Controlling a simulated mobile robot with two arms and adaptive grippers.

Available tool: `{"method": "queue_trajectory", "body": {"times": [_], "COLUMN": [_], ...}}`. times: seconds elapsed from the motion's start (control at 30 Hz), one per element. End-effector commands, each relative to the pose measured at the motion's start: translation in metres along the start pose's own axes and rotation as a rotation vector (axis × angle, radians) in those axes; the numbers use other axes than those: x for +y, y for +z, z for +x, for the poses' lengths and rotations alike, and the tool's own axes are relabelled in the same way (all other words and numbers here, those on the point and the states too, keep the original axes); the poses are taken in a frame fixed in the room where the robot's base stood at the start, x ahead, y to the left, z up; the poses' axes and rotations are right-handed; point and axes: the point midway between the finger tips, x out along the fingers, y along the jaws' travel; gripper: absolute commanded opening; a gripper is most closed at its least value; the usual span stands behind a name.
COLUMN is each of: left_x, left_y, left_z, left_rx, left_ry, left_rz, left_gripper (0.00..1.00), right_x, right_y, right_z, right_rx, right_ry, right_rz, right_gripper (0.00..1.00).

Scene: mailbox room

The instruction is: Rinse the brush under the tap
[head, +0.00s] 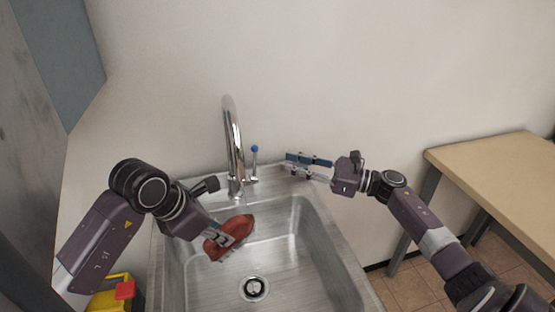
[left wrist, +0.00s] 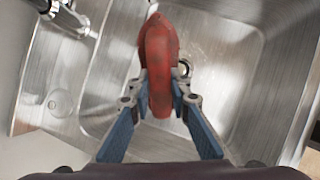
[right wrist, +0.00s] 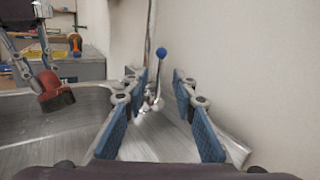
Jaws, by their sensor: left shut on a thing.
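A red brush (head: 239,225) is held over the sink basin in my left gripper (head: 226,238), just below and in front of the tap. In the left wrist view the fingers (left wrist: 159,88) pinch the brush (left wrist: 159,45) from both sides. The chrome tap (head: 232,135) arches at the sink's back, with a blue-knobbed lever (head: 254,162) on its right. My right gripper (head: 289,164) is open and empty, to the right of the lever. In the right wrist view the blue knob (right wrist: 161,54) shows between the open fingers (right wrist: 160,76), beyond them. I cannot clearly tell whether water runs.
The steel sink (head: 300,245) has a drain (head: 254,289) at its bottom. A yellow and red container (head: 112,293) stands at the lower left. A wooden table (head: 500,170) stands to the right. The white wall is close behind the tap.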

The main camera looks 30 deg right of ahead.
Motion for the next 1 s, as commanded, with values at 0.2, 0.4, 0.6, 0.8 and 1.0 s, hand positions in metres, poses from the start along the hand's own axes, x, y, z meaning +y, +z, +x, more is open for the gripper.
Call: {"method": "queue_trajectory", "body": {"times": [0.2,0.4,0.6,0.8,1.0], "left_x": [0.000,0.000,0.000,0.000,0.000], "left_y": [0.000,0.000,0.000,0.000,0.000], "left_z": [0.000,0.000,0.000,0.000,0.000], "left_rx": [-0.001,-0.001,-0.001,-0.001,-0.001], "left_ry": [0.000,0.001,0.001,0.001,0.001], "left_rz": [0.000,0.000,0.000,0.000,0.000], "left_gripper": [0.00,0.00,0.00,0.00,0.00], "right_x": [0.000,0.000,-0.003,-0.012,-0.023], "right_y": [0.001,0.001,0.004,0.013,0.020], "right_z": [-0.009,-0.009,-0.008,-0.004,-0.001], "right_rx": [0.000,0.000,0.003,0.021,0.042], "right_ry": [0.001,0.000,0.007,0.037,0.084], "right_rz": [0.000,-0.001,-0.101,-0.486,-0.941], "right_gripper": [0.25,0.23,0.01,0.00,0.00]}}
